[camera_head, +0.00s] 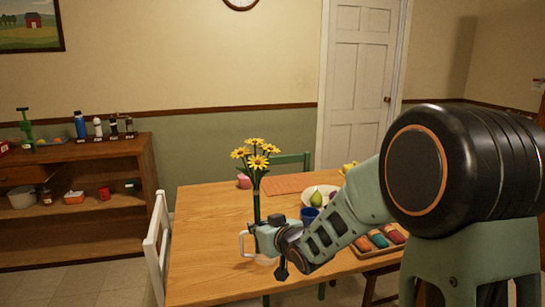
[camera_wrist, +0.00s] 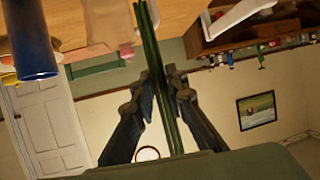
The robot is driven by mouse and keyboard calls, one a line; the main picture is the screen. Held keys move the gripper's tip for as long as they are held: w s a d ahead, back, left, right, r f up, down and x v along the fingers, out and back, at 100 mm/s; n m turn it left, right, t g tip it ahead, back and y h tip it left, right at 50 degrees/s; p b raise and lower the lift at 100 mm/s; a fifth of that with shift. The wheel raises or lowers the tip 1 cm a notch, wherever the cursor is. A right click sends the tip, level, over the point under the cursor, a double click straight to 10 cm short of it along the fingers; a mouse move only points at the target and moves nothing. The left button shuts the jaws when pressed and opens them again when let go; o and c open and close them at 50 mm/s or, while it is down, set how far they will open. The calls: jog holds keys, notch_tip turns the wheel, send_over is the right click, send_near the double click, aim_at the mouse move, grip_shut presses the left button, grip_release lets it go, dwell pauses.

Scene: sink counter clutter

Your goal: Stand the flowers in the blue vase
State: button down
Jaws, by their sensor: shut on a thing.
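The yellow flowers (camera_head: 256,156) stand upright above the table, their long green stems running down into my gripper (camera_head: 259,228). My gripper is shut on the stems. In the wrist view the green stems (camera_wrist: 149,35) pass between the dark fingers of my gripper (camera_wrist: 163,78). The blue vase (camera_head: 309,214) stands on the table to the right of my gripper, partly hidden by my arm. It also shows as a blue cylinder (camera_wrist: 30,42) at the upper left of the wrist view, apart from the stems. The lower stem ends are hidden in the head view.
A pale mug or jug (camera_head: 245,246) stands close behind my gripper. A fruit bowl (camera_head: 318,191), a woven mat (camera_head: 288,184) and a tray of colored items (camera_head: 388,240) are on the table (camera_head: 205,215). A white chair (camera_head: 157,241) is at its left edge. The table's left part is clear.

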jog(key=s+d+r+m+t+h, duration=0.1)
jog(key=d+m+h, duration=0.2)
jog(key=d, duration=0.6)
jog(key=s+d+r+m+h, duration=0.1)
jog(key=s+d+m+h, duration=0.15)
jog(key=d, duration=0.65)
notch_tip(320, 180, up, 16)
jog(key=p, duration=1.6)
jog(key=shift+w+a+r+h+p, duration=0.2)
jog(key=shift+w+h+p, duration=0.15)
jog(key=shift+p, duration=0.05)
jog(key=shift+w, duration=0.1)
